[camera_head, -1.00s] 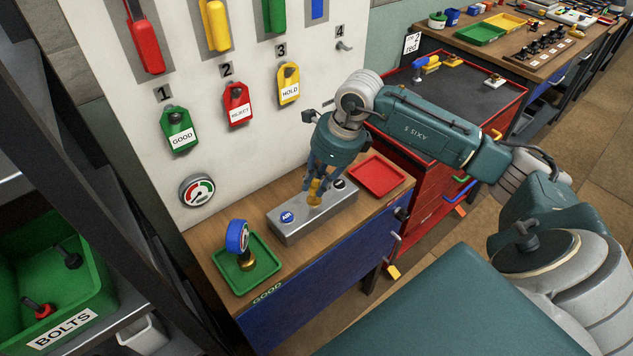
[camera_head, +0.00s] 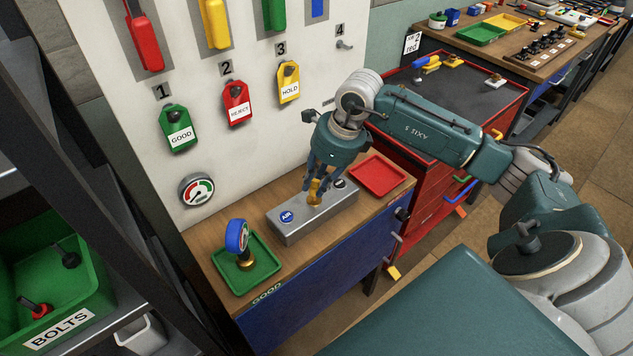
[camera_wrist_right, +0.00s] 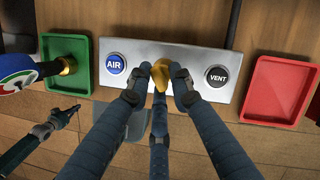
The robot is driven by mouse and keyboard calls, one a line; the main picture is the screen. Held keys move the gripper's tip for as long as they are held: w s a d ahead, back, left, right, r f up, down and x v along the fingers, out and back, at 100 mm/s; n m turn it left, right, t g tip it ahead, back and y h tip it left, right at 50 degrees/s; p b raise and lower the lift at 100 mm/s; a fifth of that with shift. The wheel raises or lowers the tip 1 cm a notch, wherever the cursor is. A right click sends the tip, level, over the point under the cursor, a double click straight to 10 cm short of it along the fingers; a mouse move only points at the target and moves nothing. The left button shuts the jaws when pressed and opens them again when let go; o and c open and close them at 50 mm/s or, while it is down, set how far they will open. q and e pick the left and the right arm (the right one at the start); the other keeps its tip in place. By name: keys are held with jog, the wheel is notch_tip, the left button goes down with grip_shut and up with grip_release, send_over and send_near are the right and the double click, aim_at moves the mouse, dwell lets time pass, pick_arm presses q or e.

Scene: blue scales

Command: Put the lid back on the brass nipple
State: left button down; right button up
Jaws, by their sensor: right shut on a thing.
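My right gripper (camera_head: 315,186) is above the grey metal block on the bench, its fingers pointing down. It is shut on a small brass piece (camera_wrist_right: 160,76), which stands at the middle of the block (camera_wrist_right: 200,58). The fingers hide part of it, so I cannot tell lid from nipple or whether a gap lies between them. The block has a blue AIR label (camera_wrist_right: 115,64) on one side and a black VENT label (camera_wrist_right: 217,77) on the other.
A green tray (camera_head: 270,277) to the block's left holds a blue-cased gauge (camera_head: 237,235) with a brass fitting. An empty red tray (camera_head: 378,176) lies to its right. Tagged hooks line the white panel (camera_head: 205,140) behind. A green BOLTS bin (camera_head: 88,285) stands at lower left.

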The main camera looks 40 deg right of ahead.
dwell(0.8)
jog(key=o, duration=0.8)
jog(key=shift+o, duration=0.4)
jog(key=o, duration=0.4)
jog(key=shift+o, duration=0.2)
jog(key=shift+r+p, duration=1.75)
jog(key=shift+r, duration=1.75)
